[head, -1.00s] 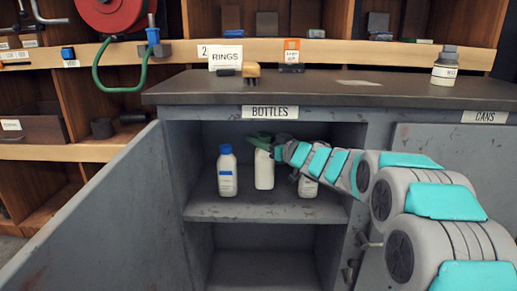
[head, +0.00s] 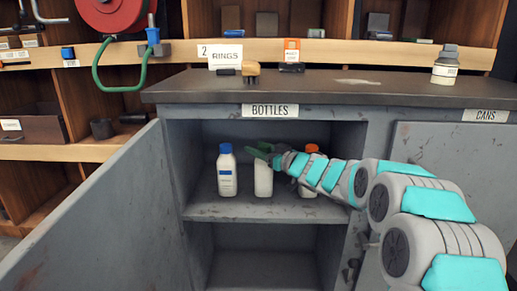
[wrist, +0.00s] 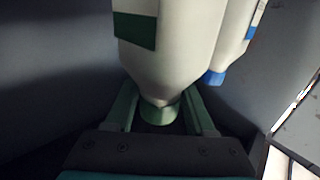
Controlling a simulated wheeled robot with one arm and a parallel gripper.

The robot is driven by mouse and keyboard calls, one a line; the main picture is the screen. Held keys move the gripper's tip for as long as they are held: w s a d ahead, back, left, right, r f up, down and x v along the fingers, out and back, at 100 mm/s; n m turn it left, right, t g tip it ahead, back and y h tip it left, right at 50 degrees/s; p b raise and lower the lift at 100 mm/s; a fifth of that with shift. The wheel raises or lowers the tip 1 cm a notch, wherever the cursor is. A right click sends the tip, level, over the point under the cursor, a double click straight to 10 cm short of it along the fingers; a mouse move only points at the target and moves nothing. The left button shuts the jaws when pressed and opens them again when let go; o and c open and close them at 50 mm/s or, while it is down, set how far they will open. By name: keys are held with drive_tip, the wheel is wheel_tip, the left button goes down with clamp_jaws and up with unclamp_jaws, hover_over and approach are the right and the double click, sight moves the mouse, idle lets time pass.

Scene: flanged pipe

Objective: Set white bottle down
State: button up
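The white bottle (head: 263,181) stands upright on the upper shelf of the open cabinet, between two other bottles. In the wrist view the white bottle (wrist: 165,60) appears upside down, with a green label patch and a green cap. My gripper (head: 265,155) is at its top. In the wrist view my gripper (wrist: 162,108) has one finger on each side of the cap, with gaps showing between fingers and cap, so it looks open. My gripper hides part of the bottle's top in the head view.
A blue-capped bottle (head: 227,172) stands close to the left. An orange-capped bottle (head: 311,149) stands to the right, partly behind my arm. The cabinet's open door (head: 95,225) and side walls bound the space. The lower shelf (head: 262,268) looks empty.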

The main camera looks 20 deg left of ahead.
drive_tip(key=shift+o, duration=1.4)
drive_tip(key=shift+d+r, duration=0.1)
drive_tip(key=shift+r, duration=0.05)
drive_tip(key=v, duration=1.2)
